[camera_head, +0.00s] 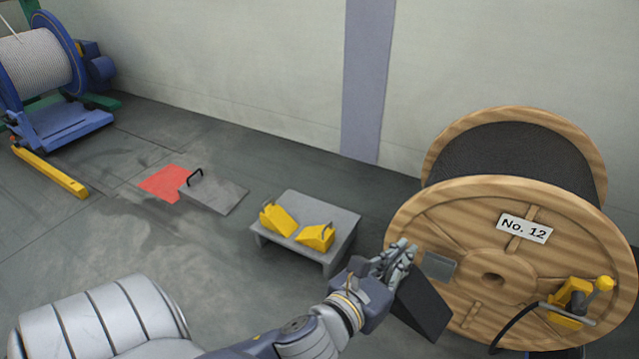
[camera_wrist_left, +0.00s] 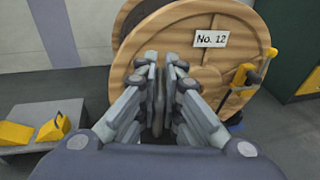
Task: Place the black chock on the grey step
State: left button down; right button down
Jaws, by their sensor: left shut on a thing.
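The black chock (camera_head: 424,306) is a dark wedge at my left gripper (camera_head: 402,253), in front of the wooden reel. My left gripper is shut on it; in the left wrist view the fingers (camera_wrist_left: 163,75) are close together, with a dark narrow part of the chock (camera_wrist_left: 158,112) between them. The fingers hide part of the chock. The grey step (camera_head: 335,209) is a low bench left of my gripper, with the chock held apart from it. The step also shows at the left of the left wrist view (camera_wrist_left: 62,108). My right gripper is not in view.
Two yellow chocks (camera_head: 279,220) (camera_head: 317,237) sit on the step's front part; its back and right top are bare. The wooden reel (camera_head: 420,225) marked No. 12 stands at right, with a yellow-handled device (camera_head: 572,300). A grey floor plate (camera_head: 215,195) lies beside a red patch (camera_head: 162,184).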

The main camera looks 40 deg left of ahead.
aim_at(298, 205)
jog(key=i+j, duration=0.1)
jog(key=j, duration=0.55)
jog(key=i+j, duration=0.1)
jog(key=j, duration=0.6)
jog(key=i+j, duration=0.15)
jog(key=j, duration=0.5)
jog(key=i+j, duration=0.1)
jog(key=j, duration=0.55)
jog(key=i+j+z, duration=0.1)
jog(key=j, duration=0.6)
